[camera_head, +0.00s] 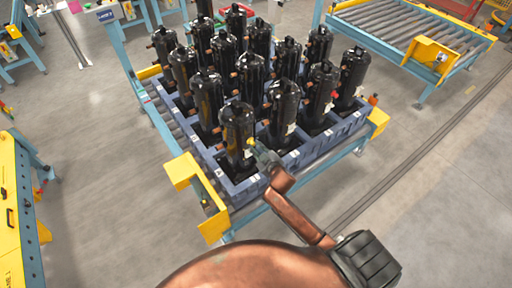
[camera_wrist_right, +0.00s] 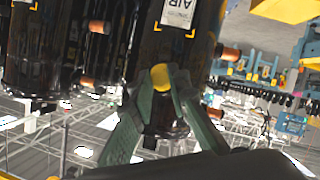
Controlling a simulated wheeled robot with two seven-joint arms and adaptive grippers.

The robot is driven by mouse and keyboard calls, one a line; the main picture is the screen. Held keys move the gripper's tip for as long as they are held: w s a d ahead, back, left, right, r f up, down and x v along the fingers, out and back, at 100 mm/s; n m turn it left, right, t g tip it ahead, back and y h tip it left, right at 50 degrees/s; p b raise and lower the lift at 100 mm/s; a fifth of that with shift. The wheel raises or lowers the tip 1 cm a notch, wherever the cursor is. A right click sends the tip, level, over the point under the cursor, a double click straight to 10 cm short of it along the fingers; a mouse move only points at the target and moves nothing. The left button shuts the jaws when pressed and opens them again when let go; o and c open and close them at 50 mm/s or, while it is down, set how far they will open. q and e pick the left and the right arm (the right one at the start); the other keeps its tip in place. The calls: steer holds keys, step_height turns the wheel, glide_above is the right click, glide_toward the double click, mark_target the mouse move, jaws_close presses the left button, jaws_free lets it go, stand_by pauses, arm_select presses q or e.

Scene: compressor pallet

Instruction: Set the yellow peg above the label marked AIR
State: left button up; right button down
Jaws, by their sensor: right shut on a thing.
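The yellow peg (camera_wrist_right: 160,77) is small and round-ended. My right gripper (camera_wrist_right: 162,88) has its green fingers shut on it, in front of a black compressor (camera_wrist_right: 185,60). A white label marked AIR (camera_wrist_right: 180,10) is on that compressor, upside down at the top of the wrist view, with yellow corner marks around it. The peg is apart from the label; whether it touches the compressor I cannot tell. In the head view my right gripper (camera_head: 262,154) is at the right side of the front compressor (camera_head: 237,125), with the yellow peg (camera_head: 250,141) at its tip. My left gripper is not in view.
Several black compressors with copper-coloured stubs stand close together in a blue-grey pallet (camera_head: 245,188) on a roller stand with yellow end plates (camera_head: 183,170). Another roller conveyor (camera_head: 400,25) is at the back right. The grey floor to the right is clear.

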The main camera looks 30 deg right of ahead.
steer(key=shift+p, duration=0.55)
stand_by(1.1)
steer(key=shift+w, duration=0.7)
stand_by(0.6)
steer(key=c, duration=1.8)
jaws_free()
steer(key=shift+o, duration=0.2)
steer(key=shift+s, duration=0.1)
steer(key=v, duration=1.2)
